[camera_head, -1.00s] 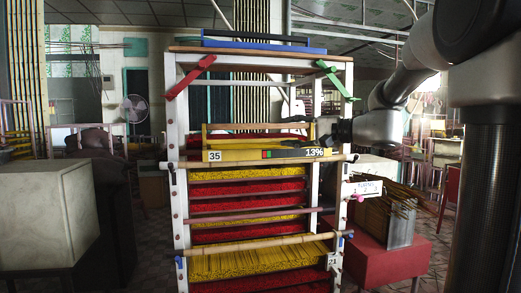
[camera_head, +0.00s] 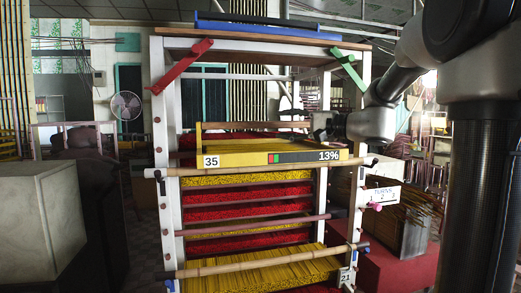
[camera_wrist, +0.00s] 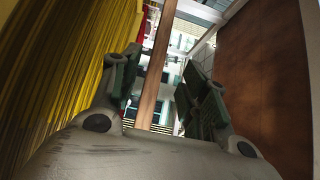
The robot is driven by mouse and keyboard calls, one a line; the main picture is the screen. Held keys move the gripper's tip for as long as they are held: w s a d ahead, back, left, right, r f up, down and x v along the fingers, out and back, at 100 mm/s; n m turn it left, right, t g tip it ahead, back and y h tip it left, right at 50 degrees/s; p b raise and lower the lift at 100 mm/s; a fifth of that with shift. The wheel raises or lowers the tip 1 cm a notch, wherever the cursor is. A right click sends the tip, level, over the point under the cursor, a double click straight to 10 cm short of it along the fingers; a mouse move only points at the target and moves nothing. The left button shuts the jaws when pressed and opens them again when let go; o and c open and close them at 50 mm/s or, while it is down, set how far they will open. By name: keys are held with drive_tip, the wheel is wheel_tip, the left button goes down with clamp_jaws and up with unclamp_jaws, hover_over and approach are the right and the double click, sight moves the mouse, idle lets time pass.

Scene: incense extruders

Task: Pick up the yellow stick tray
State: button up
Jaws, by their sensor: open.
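The yellow stick tray (camera_head: 240,160) sits high in the rack, with a "35" label and a "13%" strip on its front. Its sticks show as a yellow mass at the left of the wrist view (camera_wrist: 50,70). My gripper (camera_wrist: 163,85) is open, with its two dark fingers apart. A brown bar (camera_wrist: 158,60) shows between the fingers; I cannot tell whether they touch it. In the head view my arm reaches in from the right, and the gripper is small and dark near the rack's right post, above the tray's right end.
The white-post rack (camera_head: 163,120) holds red and yellow layers below. Bamboo rails (camera_head: 262,262) cross its front. A wooden top (camera_head: 260,37) covers it. A pale box (camera_head: 40,220) stands at left. A red block (camera_head: 385,265) with bundled sticks stands at right.

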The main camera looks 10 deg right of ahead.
sight(268, 125)
drive_tip(key=shift+w+a, duration=0.1)
drive_tip(key=shift+w, duration=0.15)
drive_tip(key=x, duration=0.7)
drive_tip(key=shift+w+a+f, duration=0.25)
drive_tip(key=shift+c, duration=0.2)
clamp_jaws()
